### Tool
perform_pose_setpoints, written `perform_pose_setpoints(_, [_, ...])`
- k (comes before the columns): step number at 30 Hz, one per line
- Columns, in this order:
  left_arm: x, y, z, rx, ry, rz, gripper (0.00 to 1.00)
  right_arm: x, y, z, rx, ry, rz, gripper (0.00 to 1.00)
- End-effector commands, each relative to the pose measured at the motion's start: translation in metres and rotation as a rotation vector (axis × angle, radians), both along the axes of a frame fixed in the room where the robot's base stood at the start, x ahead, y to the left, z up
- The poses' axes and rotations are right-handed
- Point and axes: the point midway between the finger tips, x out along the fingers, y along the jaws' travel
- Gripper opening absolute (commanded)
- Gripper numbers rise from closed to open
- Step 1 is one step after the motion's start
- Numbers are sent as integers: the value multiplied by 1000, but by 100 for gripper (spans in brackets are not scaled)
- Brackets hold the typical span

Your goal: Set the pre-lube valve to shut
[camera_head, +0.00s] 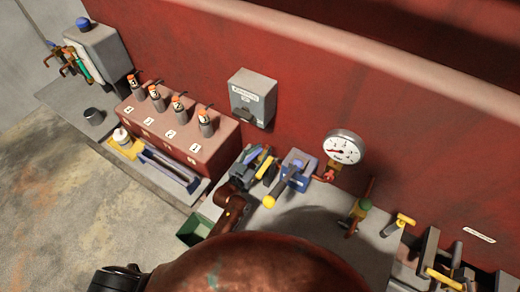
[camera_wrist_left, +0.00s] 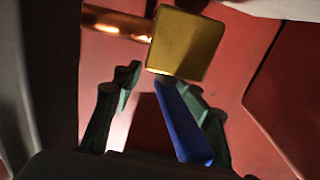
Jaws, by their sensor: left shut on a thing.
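A valve with a yellow block body (camera_wrist_left: 180,42) and a blue lever (camera_wrist_left: 185,122) fills the middle of the left wrist view. A copper pipe (camera_wrist_left: 118,25) meets the body from the left. No label on it is readable, so I cannot confirm it is the pre-lube valve. My left gripper (camera_wrist_left: 163,97) has dark green fingertips on either side of the blue lever and is shut on it. The lever lies along the right finger. In the head view my left gripper (camera_head: 256,164) is at the valve, hiding much of it. My right gripper is not in view.
Just right stands a blue block with a yellow-tipped lever (camera_head: 284,182). Further right are a round gauge (camera_head: 343,148) and a green-collared valve (camera_head: 358,211). A grey box (camera_head: 252,97) hangs on the red wall behind.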

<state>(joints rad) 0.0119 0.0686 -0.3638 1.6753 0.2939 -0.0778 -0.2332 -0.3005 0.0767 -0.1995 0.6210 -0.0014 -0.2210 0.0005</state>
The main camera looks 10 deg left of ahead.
Motion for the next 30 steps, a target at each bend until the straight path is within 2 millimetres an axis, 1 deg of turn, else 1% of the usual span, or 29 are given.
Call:
perform_pose_setpoints(1, [0, -4, 2, -6, -3, -7, 32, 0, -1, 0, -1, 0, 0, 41])
perform_pose_setpoints(4, [-1, 0, 2, -6, -4, -3, 32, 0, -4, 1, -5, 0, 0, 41])
perform_pose_setpoints(9, [-1, 5, 2, -5, -4, 2, 20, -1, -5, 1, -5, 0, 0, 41])
perform_pose_setpoints(13, [-1, 5, 2, -4, -5, 3, 11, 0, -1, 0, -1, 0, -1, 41])
perform_pose_setpoints(18, [-1, 5, 2, -3, -5, 2, 0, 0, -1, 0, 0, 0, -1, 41])
perform_pose_setpoints(30, [-1, 4, 1, -3, -4, 1, 0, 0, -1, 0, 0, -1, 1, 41])
